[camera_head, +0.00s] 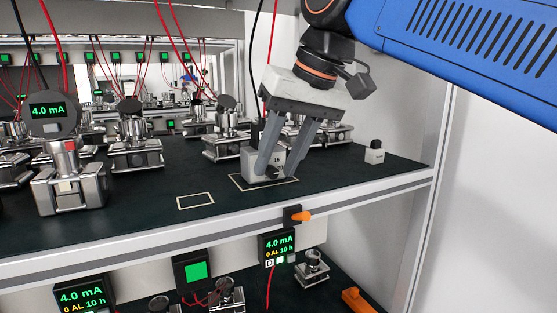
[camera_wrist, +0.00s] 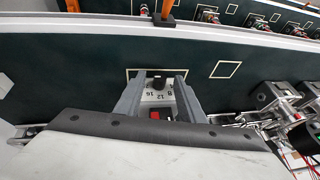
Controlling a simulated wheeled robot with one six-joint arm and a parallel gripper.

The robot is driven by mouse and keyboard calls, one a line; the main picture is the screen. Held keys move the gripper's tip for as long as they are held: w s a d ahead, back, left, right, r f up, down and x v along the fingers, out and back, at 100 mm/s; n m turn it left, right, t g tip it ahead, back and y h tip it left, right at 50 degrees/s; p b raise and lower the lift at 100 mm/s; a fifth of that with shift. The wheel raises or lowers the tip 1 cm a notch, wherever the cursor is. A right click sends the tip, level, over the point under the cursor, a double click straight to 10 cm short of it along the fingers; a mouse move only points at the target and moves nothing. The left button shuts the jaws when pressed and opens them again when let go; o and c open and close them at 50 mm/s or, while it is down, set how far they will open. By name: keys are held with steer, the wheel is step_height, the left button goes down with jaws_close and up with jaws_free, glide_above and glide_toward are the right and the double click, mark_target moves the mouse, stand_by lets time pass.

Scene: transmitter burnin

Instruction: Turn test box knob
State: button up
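The test box (camera_head: 249,163) is a small light grey box inside a tape outline on the dark upper shelf. Its black knob (camera_wrist: 158,78) has a scale with 8, 12 and 16 beside it in the wrist view; a red part (camera_wrist: 156,114) shows nearer the camera. My gripper (camera_head: 279,170) reaches down to the box, fingers apart. In the wrist view my gripper (camera_wrist: 158,82) has one finger either side of the knob, with a visible gap on both sides. The fingers partly hide the box in the head view. The knob's exact pointer position is too small to tell.
A silver transmitter (camera_head: 70,185) showing 4.0 mA stands at the left, with several more behind. An empty tape outline (camera_head: 195,200) lies left of the box. A small grey block (camera_head: 374,152) stands at right. The metal shelf edge (camera_head: 150,240) carries an orange-handled part (camera_head: 298,216).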

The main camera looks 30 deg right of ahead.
steer(key=shift+f, duration=0.1)
jaws_close()
steer(key=shift+a+h, duration=0.2)
steer(key=shift+h, duration=0.3)
steer(key=shift+a+n+h, duration=0.25)
steer(key=shift+h, duration=0.65)
steer(key=shift+a+n+h, duration=0.25)
steer(key=shift+h, duration=0.65)
steer(key=shift+a+f+n+h, duration=0.1)
steer(key=shift+a+n+h, duration=0.1)
steer(key=shift+h, duration=0.75)
steer(key=shift+a+f+n+h, duration=0.1)
steer(key=shift+a+n+h, duration=0.1)
steer(key=shift+h, duration=1.05)
jaws_free()
